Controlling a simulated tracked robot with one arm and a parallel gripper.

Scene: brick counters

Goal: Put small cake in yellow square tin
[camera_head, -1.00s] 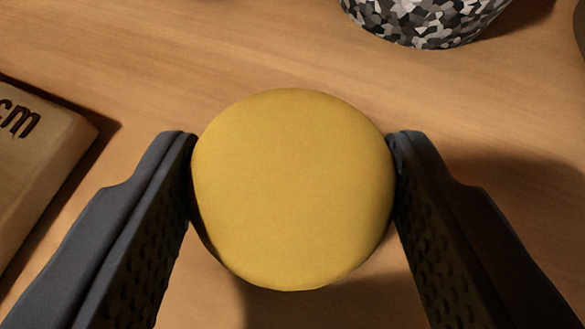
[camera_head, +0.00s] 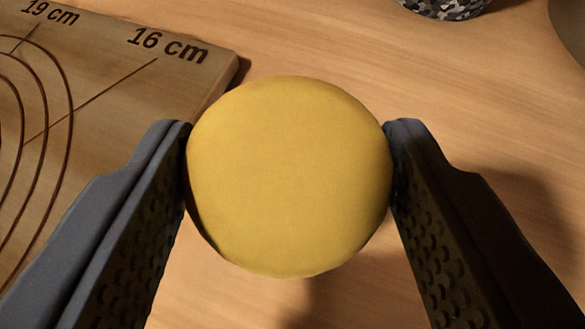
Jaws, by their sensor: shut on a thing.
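A round, smooth yellow cake (camera_head: 290,175) sits in the middle of the view, between the two dark fingers of my gripper (camera_head: 288,140). My gripper is shut on it, with a finger touching its left and right sides. The cake's shadow falls on the wooden counter below, and the cake appears held above the surface. The cake's underside is hidden. No yellow square tin shows in this view.
A wooden board (camera_head: 110,100) with engraved circles and the markings "19 cm" and "16 cm" lies at the left. A black, grey and white mosaic-patterned object (camera_head: 445,6) is cut off at the top right. A dark rounded thing (camera_head: 572,25) shows at the right edge. The counter (camera_head: 450,90) between is bare.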

